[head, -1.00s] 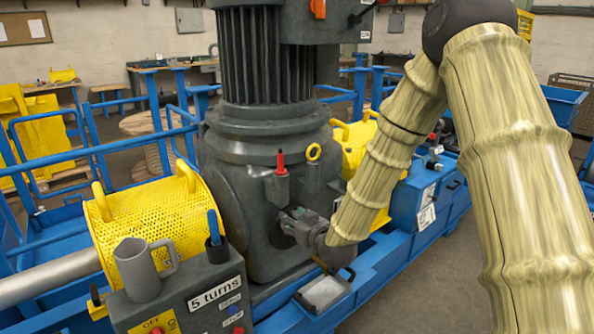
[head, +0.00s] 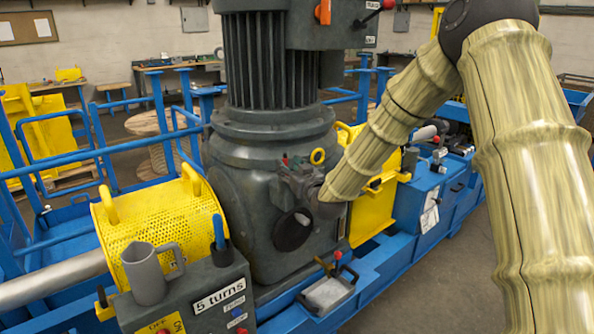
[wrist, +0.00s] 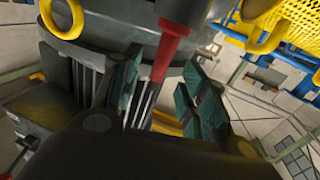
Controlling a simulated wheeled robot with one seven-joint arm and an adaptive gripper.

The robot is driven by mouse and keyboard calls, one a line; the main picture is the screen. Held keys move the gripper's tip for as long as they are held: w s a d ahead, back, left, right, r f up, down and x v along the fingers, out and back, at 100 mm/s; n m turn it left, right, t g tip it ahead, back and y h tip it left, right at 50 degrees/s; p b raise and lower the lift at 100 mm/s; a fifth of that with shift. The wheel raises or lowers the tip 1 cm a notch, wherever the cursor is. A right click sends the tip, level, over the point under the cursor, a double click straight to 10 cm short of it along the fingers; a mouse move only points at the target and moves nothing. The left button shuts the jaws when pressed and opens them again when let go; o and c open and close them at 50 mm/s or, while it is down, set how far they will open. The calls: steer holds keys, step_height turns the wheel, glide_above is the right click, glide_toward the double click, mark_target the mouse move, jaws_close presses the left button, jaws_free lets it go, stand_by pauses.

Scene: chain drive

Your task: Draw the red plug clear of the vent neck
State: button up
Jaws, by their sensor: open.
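The red plug (wrist: 170,45) shows in the wrist view, its wide collar against the grey vent neck (wrist: 186,10) and its narrow stem reaching down between my fingers. My gripper (wrist: 163,88) is open, with one teal-padded finger on each side of the stem; I see a gap on both sides. In the head view my gripper (head: 292,170) is up at the plug on the motor housing. Only a bit of the red plug (head: 285,158) shows there. The neck is hidden behind the gripper in that view.
A yellow lifting ring (head: 317,156) stands close right of the plug. A dark round disc (head: 292,229) is on the housing below.

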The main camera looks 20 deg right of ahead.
mark_target(286, 164)
steer(key=shift+w+a+p, duration=0.15)
steer(key=shift+w+p, duration=0.05)
steer(key=shift+w, duration=0.75)
steer(key=shift+w+a+p, duration=0.1)
steer(key=shift+w+p, duration=0.05)
steer(key=shift+w, duration=0.8)
jaws_close()
